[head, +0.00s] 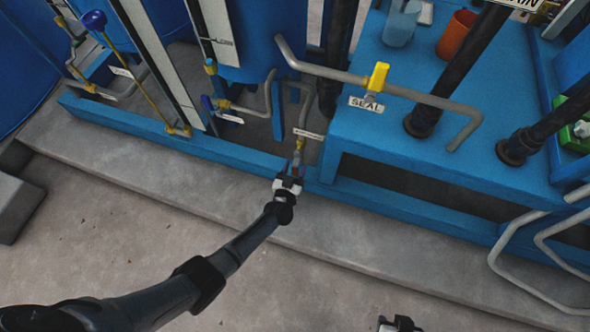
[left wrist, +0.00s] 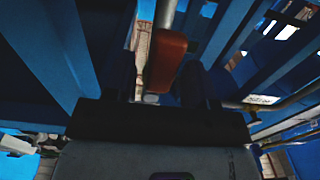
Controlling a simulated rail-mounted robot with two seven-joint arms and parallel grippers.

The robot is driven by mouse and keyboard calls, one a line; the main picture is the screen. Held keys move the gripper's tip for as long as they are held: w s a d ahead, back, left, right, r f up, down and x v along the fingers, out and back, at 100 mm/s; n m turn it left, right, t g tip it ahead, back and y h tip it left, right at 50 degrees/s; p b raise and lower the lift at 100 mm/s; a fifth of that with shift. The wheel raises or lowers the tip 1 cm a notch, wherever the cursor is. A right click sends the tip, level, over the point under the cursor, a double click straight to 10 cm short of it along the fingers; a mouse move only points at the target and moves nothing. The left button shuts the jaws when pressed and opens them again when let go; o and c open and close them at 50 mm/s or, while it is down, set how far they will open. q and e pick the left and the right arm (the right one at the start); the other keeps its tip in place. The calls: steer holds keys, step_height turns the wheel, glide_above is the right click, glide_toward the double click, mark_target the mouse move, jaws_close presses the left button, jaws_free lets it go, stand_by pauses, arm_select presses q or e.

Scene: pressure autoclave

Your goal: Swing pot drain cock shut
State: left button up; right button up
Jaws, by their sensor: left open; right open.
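The drain cock (head: 299,146) is a small brass valve low on a grey pipe, just inside the blue base frame. A small white tag hangs above it. My left gripper (head: 295,168) reaches in from below, close to the cock, and hides part of it. In the left wrist view, a red-orange handle (left wrist: 166,62) sits between the two dark fingers of my left gripper (left wrist: 164,82). The fingers are open around it; I cannot tell whether either touches it. My right gripper (head: 400,324) shows only partly at the bottom edge, away from the cock, and is open.
A yellow-handled valve (head: 377,76) labelled SEAL is above the blue bench (head: 430,150). Blue-knobbed valves (head: 95,20) stand at the left. The blue base rail (head: 190,138) runs just beyond my left gripper. The concrete floor (head: 300,290) in front is clear.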

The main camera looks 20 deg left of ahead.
arm_select(q)
steer(key=shift+w, duration=0.1)
steer(key=shift+c, duration=0.4)
jaws_close()
